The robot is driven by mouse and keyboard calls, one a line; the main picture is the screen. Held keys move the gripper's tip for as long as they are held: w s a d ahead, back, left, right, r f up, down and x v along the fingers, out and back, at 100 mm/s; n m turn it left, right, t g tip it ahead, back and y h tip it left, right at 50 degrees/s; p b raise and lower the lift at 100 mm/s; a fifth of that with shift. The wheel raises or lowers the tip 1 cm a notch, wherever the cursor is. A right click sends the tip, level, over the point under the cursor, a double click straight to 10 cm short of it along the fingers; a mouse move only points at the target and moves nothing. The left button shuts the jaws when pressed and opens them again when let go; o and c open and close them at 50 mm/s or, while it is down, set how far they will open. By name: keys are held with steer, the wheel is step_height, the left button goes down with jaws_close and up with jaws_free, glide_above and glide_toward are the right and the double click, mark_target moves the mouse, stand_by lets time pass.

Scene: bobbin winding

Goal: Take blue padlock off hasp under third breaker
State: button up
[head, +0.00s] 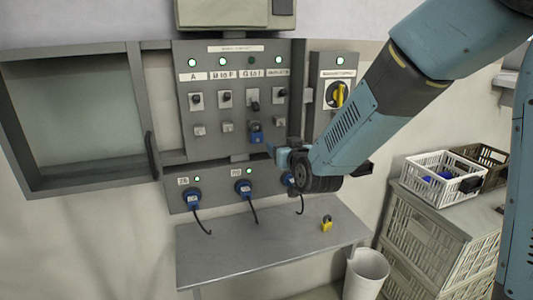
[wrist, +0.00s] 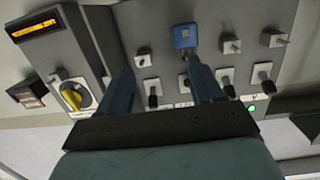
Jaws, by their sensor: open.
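The blue padlock (head: 256,134) hangs on the hasp below the third breaker (head: 253,104) of the grey panel (head: 213,148). In the wrist view, which is upside down, the padlock (wrist: 184,36) sits near the top, just beyond my fingertips. My gripper (head: 272,151) is open and empty, just to the lower right of the padlock. In the wrist view its two fingers (wrist: 160,66) point toward the panel, the right one closest to the padlock. I see no finger around the padlock.
A yellow-and-black rotary switch (head: 338,95) is right of the panel. Blue plugs (head: 243,188) with cables are below. A yellow padlock (head: 326,224) lies on the shelf (head: 235,250). A white crate (head: 428,187) and a bin (head: 366,278) stand right. An open cabinet (head: 75,120) is left.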

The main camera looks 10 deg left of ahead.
steer(key=y, duration=0.1)
glide_toward(258, 136)
steer(key=shift+n+t, duration=0.3)
steer(key=shift+t, duration=0.1)
steer(key=shift+f+x, duration=0.3)
steer(key=shift+x, duration=1.15)
steer(key=shift+f+x, duration=0.25)
steer(key=shift+x, duration=1.15)
steer(key=shift+f+x, duration=0.3)
steer(key=shift+x, duration=1.15)
steer(key=shift+s+a, duration=0.15)
steer(key=c, duration=1.1)
steer(key=shift+r, duration=0.3)
steer(key=shift+r, duration=0.2)
steer(key=shift+v, duration=2.9)
